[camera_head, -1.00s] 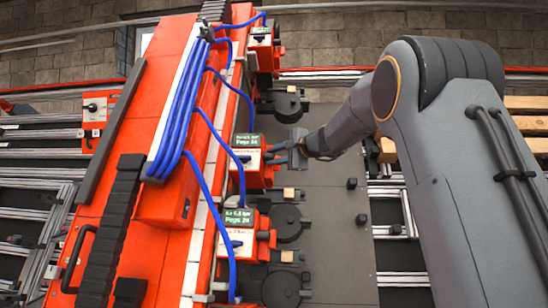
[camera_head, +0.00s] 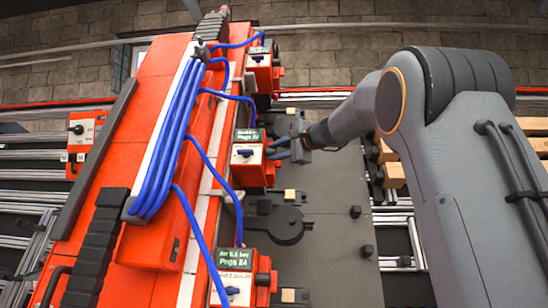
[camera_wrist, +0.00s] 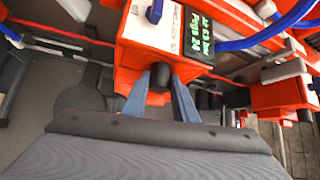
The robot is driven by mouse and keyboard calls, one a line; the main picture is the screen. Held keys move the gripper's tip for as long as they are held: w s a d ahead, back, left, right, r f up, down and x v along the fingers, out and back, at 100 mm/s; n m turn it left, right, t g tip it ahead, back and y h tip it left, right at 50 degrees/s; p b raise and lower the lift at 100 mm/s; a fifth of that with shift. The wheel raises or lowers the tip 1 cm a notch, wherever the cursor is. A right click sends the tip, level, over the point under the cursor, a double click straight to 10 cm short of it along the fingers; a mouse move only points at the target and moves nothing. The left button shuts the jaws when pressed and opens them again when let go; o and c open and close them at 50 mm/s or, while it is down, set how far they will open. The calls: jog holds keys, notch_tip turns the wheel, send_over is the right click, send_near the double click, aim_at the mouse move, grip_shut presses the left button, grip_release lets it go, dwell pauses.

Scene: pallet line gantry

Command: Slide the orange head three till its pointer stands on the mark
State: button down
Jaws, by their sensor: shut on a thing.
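An orange head (camera_head: 250,172) with a green screen and a blue lever sits on the orange beam, the middle one of three in the head view. Its number cannot be read. My gripper (camera_head: 283,149) reaches it from the right. In the wrist view my gripper (camera_wrist: 163,98) has its two blue-grey fingers closed on the black knob (camera_wrist: 158,84) at the front of this orange head (camera_wrist: 150,45). The pointer and the mark cannot be made out in either view.
One orange head (camera_head: 258,72) is farther along the orange beam (camera_head: 130,200), another (camera_head: 233,284) nearer. Blue hoses (camera_head: 170,135) loop from the beam to the heads. A dark plate (camera_head: 325,235) with small black posts lies to the right, mostly clear.

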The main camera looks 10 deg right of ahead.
jog(key=shift+f, duration=0.1)
jog(key=c, duration=1.4)
grip_release()
jog(key=shift+s, duration=0.1)
jog(key=shift+c, duration=0.2)
jog(key=b+v, duration=0.3)
jog(key=v, duration=0.4)
jog(key=shift+s+d+b, duration=0.2)
jog(key=shift+s+b, duration=0.1)
jog(key=shift+s, duration=0.05)
